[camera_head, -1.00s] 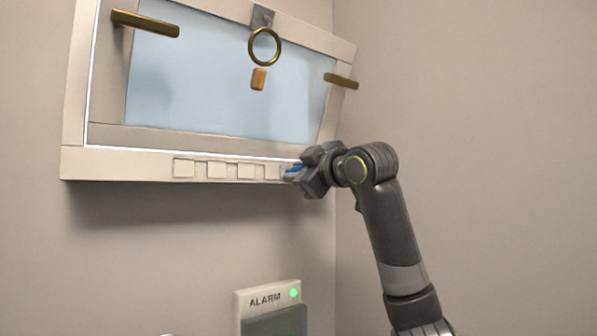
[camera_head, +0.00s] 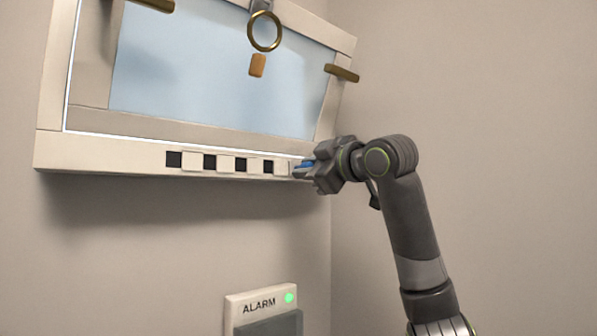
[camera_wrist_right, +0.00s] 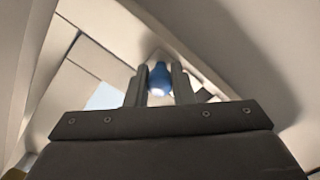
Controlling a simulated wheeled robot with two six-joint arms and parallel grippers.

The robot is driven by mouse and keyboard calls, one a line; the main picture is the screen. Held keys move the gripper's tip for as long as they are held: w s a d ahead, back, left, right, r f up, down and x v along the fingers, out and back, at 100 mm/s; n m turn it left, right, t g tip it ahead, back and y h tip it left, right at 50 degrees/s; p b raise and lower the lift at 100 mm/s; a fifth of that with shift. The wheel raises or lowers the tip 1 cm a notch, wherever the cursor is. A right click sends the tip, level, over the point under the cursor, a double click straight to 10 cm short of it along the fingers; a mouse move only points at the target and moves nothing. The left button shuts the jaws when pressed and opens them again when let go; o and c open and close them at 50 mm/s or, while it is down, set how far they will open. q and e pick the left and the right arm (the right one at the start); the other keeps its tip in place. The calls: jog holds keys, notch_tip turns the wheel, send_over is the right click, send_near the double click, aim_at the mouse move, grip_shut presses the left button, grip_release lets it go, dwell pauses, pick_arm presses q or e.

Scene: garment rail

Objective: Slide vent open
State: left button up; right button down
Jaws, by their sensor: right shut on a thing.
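The vent (camera_head: 225,163) is a pale slotted strip in the lower rail of the window frame in the head view. Several dark square openings show between its pale plates. A small blue knob (camera_head: 303,165) is at its right end. My right gripper (camera_head: 312,171) is shut on this knob. In the right wrist view the blue knob (camera_wrist_right: 159,79) sits between the two fingers of the right gripper (camera_wrist_right: 160,88). My left gripper is not in view.
The window (camera_head: 215,75) above has brass handles (camera_head: 342,73) and a hanging brass ring (camera_head: 264,31) with a wooden tag. An alarm box (camera_head: 262,308) with a green light is on the wall below. A wall corner lies right of the window.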

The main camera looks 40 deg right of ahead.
jog(key=shift+d+r, duration=0.1)
jog(key=shift+r, duration=0.1)
jog(key=c, duration=1.4)
grip_release()
jog(key=shift+o, duration=0.7)
jog(key=shift+d+f, duration=0.1)
jog(key=shift+d, duration=0.1)
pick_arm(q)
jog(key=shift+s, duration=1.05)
pick_arm(e)
jog(key=shift+s+a+f, duration=0.1)
jog(key=shift+s, duration=0.1)
pick_arm(q)
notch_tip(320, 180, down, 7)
jog(key=b, duration=0.7)
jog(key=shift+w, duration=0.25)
pick_arm(e)
jog(key=s, duration=1.7)
jog(key=shift+d, duration=0.45)
